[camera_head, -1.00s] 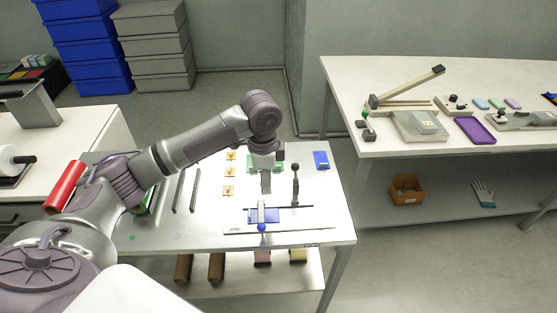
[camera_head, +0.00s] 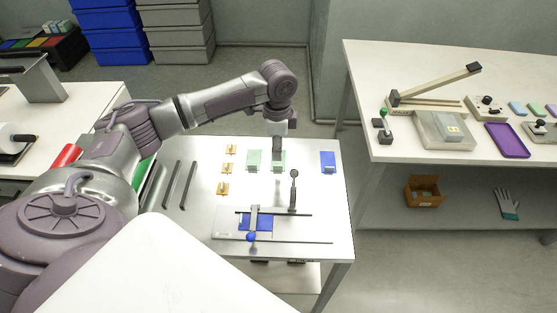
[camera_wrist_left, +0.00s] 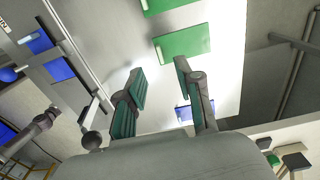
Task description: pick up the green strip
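Two flat green pieces lie side by side at the back of the metal table, a left one (camera_head: 254,160) and a right one (camera_head: 279,167). Each has a pale band in the left wrist view, one nearer (camera_wrist_left: 183,43) and one at the top edge (camera_wrist_left: 170,4). I cannot tell which is the green strip. My left gripper (camera_head: 278,148) points down over the right piece and partly hides it in the head view. In the left wrist view its fingers (camera_wrist_left: 162,92) are apart with nothing between them, short of the nearer green piece. My right gripper is not in view.
A dark upright lever (camera_head: 294,188) and a blue fixture with rails (camera_head: 256,222) are in front. Two dark bars (camera_head: 182,186) lie at left.

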